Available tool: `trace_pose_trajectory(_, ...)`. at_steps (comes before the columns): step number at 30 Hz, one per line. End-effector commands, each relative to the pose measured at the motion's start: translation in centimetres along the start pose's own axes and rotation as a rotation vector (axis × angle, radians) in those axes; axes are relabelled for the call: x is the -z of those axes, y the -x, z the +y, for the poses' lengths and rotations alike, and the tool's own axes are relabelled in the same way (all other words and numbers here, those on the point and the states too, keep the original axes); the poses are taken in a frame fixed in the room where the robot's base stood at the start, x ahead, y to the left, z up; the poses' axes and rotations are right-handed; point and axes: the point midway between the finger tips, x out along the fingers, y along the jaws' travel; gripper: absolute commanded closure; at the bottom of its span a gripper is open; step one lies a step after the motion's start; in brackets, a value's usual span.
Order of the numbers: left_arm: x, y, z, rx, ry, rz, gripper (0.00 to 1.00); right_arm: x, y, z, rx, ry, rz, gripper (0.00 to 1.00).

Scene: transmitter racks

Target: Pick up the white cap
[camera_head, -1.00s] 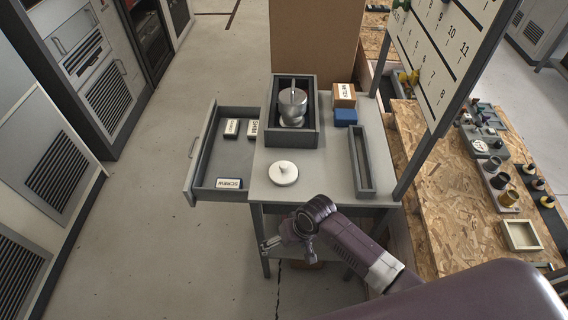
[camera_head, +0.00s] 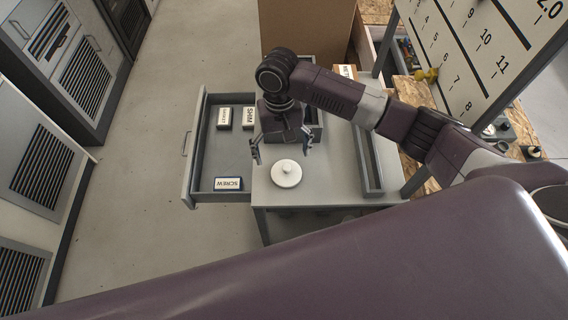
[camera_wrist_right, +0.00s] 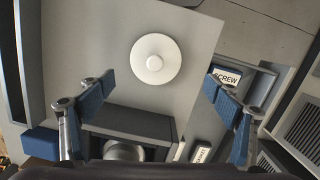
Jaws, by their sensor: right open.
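The white cap (camera_head: 286,173) is a round disc with a small knob on top. It lies flat on the front part of the grey table (camera_head: 330,188). In the right wrist view the cap (camera_wrist_right: 156,58) shows whole, beyond and between the fingertips. My right gripper (camera_head: 281,146) is open above the table, just behind the cap in the head view, with nothing between its fingers. Its blue-padded fingers (camera_wrist_right: 162,90) stand wide apart in the right wrist view. My left gripper is not in view.
An open drawer (camera_head: 187,160) at the table's left holds several labelled boxes, one marked SCREW (camera_head: 228,184). A dark box (camera_wrist_right: 130,122) stands behind the cap, partly hidden by my arm. A narrow grey tray (camera_head: 371,180) lies at the right. A numbered board (camera_head: 470,50) rises at the right.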

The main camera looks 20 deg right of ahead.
Motion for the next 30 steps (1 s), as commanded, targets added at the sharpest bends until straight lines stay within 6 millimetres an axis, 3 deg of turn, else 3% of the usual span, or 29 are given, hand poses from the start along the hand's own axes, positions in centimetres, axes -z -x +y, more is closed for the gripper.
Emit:
trace_pose_trajectory(3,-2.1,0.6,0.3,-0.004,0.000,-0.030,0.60,-0.1,-1.3,0.2,-0.001,-0.001,-0.002,0.17)
trace_pose_trajectory(8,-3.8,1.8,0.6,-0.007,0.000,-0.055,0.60,-0.4,-3.3,0.7,-0.002,-0.001,-0.002,0.17)
trace_pose_trajectory(15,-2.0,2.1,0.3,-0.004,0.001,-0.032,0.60,-0.4,-6.2,0.8,0.001,0.001,0.001,0.17)
trace_pose_trajectory(22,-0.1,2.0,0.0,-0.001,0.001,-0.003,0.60,-0.4,-6.5,0.8,0.001,0.002,0.002,0.17)
trace_pose_trajectory(30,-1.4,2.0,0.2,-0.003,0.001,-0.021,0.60,-0.4,-6.4,0.8,0.001,0.002,0.003,0.45)
